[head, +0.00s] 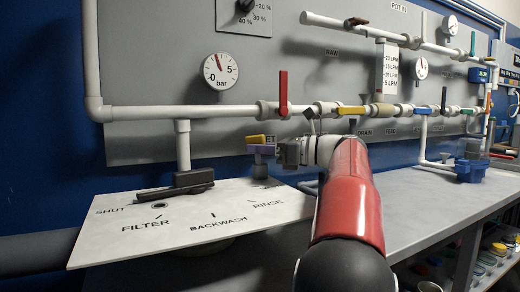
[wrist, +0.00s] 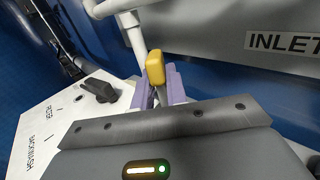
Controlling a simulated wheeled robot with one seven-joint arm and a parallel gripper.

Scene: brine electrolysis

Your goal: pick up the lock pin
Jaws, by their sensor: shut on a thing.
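The lock pin shows as a yellow head (head: 256,139) at the tip of my gripper (head: 262,149) in the head view. In the wrist view the yellow head of the lock pin (wrist: 155,67) stands up between the purple fingers of my gripper (wrist: 158,90). The fingers are shut on it. The pin's lower part is hidden by the fingers. In the head view, gripper and pin appear above the far right part of the white panel (head: 110,235), in front of the grey wall board.
A dark lever (head: 175,190) lies over the white panel, below a vertical pipe (head: 183,145). A small dark hole (head: 159,205) is near SHUT. A horizontal pipe with a red valve handle (head: 283,92) and a yellow one (head: 351,110) runs behind. The grey bench (head: 425,200) is largely clear.

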